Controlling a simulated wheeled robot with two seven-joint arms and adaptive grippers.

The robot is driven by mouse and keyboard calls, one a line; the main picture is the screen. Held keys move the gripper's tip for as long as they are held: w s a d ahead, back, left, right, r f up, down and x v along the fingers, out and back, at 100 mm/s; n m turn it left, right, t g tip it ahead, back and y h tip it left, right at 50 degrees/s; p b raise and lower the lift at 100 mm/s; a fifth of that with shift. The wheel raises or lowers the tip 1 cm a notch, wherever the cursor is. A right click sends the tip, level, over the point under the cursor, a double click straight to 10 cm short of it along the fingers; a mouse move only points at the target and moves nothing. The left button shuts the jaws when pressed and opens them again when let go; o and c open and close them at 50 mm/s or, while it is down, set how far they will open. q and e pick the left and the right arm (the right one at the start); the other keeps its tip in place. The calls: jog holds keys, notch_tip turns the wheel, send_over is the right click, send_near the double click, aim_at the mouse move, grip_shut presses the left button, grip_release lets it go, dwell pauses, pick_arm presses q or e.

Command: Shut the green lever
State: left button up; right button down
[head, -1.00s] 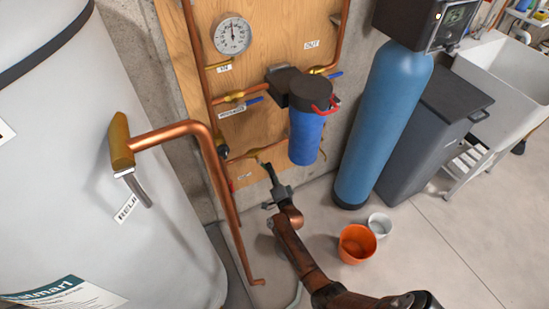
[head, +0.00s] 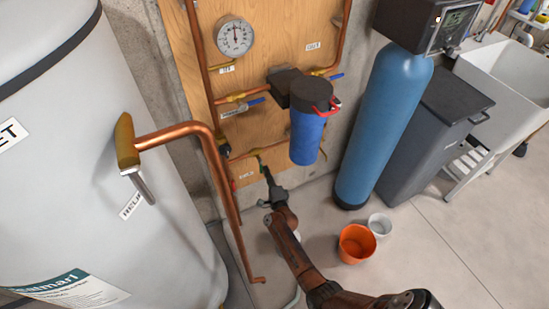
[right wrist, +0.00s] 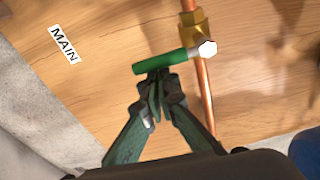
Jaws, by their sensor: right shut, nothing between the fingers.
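The green lever (right wrist: 165,61) shows large in the right wrist view. It lies roughly crosswise to the copper pipe, with its silvery end at a brass valve (right wrist: 193,26). My right gripper (right wrist: 157,80) is shut and empty. Its fingertips are at the lower side of the lever's green handle, near its middle; whether they touch it I cannot tell. In the head view the green lever (head: 261,161) is a tiny green strip low on the wooden board, and my right gripper (head: 265,173) is just below it. My left gripper is not in view.
A label reading MAIN (right wrist: 63,44) is on the board. A blue filter housing (head: 306,134) hangs right of the valve. A vertical copper pipe (head: 222,195) and a white tank (head: 80,190) stand to the left. An orange bucket (head: 357,243) is on the floor.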

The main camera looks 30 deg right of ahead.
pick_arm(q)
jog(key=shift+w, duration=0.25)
pick_arm(e)
jog(key=shift+a, duration=0.15)
jog(key=d+b, duration=0.1)
jog(key=d, duration=0.4)
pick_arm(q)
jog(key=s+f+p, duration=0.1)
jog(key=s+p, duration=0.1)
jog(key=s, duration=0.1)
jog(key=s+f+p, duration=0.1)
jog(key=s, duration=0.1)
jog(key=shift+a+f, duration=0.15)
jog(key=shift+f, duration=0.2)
pick_arm(e)
jog(key=v, duration=0.9)
jog(key=shift+s+a, duration=0.25)
jog(key=shift+a, duration=0.2)
jog(key=shift+f, duration=0.1)
